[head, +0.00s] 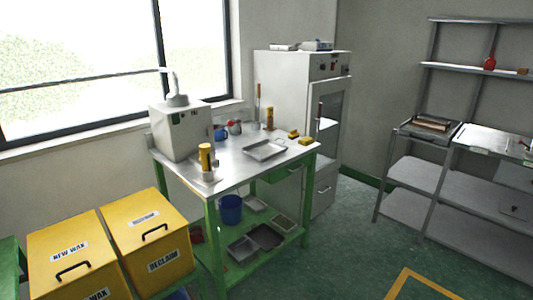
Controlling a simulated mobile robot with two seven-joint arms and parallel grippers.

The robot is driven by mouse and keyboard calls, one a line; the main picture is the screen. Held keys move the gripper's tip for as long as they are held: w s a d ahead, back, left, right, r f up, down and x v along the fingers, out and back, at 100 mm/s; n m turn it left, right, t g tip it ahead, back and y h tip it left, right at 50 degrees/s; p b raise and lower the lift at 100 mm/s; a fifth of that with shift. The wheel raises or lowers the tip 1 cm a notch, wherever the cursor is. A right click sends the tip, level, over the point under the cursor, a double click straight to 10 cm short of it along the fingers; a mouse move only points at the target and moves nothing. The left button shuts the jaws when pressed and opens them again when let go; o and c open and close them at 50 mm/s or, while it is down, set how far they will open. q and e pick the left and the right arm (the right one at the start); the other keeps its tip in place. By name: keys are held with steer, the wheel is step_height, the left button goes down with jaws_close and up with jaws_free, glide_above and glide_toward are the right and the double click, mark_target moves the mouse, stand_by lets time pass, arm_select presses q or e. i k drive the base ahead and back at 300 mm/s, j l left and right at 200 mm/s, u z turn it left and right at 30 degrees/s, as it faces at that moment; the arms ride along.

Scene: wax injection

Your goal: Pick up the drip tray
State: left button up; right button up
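A shallow grey metal tray (266,157) lies flat on top of the steel-topped table (228,178), near its middle. None has a readable label, so I cannot tell for sure which is the drip tray. Neither of my grippers is in view.
A white machine (178,132), yellow-and-grey cylinders and small yellow blocks stand on the table. Yellow bins (148,238) stand at its left. A white cabinet (283,85) stands behind; grey shelving (465,190) stands at right. The green floor (345,245) right of the table is clear.

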mark_target(264, 150)
steer(key=i+l, duration=0.25)
steer(key=i, duration=0.35)
steer(key=i+l+z, duration=0.1)
steer(key=i, duration=0.45)
steer(key=i+l, duration=0.3)
steer(key=i, duration=0.3)
steer(key=i+l, duration=0.2)
steer(key=i, duration=0.4)
steer(key=i+l+z, duration=0.1)
steer(key=i, duration=0.5)
steer(key=l, duration=0.1)
